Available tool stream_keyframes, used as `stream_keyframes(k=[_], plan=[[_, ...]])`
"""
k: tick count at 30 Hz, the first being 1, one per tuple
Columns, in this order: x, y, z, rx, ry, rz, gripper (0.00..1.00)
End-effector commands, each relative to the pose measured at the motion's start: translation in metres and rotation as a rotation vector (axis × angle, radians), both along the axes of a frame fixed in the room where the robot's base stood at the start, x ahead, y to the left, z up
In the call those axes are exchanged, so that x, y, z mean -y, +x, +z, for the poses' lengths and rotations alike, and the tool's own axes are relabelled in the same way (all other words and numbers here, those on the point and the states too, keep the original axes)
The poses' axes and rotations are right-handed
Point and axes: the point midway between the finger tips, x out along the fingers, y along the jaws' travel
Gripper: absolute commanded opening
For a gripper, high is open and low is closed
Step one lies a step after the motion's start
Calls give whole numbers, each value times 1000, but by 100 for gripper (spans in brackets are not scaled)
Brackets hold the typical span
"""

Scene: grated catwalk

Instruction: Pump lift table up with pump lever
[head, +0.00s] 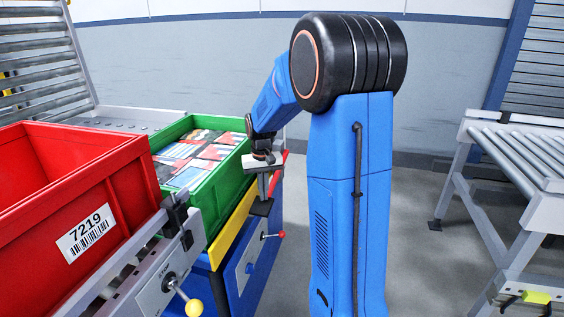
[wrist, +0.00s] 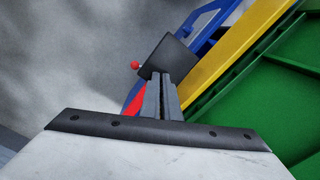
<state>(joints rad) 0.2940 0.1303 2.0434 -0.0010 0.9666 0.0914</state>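The lift table has a yellow top edge (head: 234,229) and a blue side. A small lever with a red ball knob (head: 281,234) sticks out of a grey panel on that side; its red knob also shows in the wrist view (wrist: 135,65). My gripper (head: 263,190) hangs beside the table's edge, above this lever. In the wrist view its grey fingers (wrist: 164,98) are drawn close together, with a narrow dark gap. A black block (wrist: 170,56) sits at their tips; I cannot tell whether it belongs to them. A red strip (wrist: 132,104) shows beside the fingers, partly hidden.
A green crate (head: 212,230) with printed boxes (head: 195,155) stands on the table. A red crate (head: 110,185) labelled 7219 and a yellow-ball lever (head: 194,308) are at left. A roller conveyor (head: 520,160) stands at right. The floor (head: 420,265) between is clear.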

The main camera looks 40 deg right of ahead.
Motion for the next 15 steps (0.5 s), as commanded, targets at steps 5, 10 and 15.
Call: stream_keyframes(k=[5, 10, 15], plan=[[-1, -1, -26, -6, 2, 0, 0], [-1, -2, -41, -5, 3, 0, 0], [-1, 0, -26, -1, 2, 0, 0]])
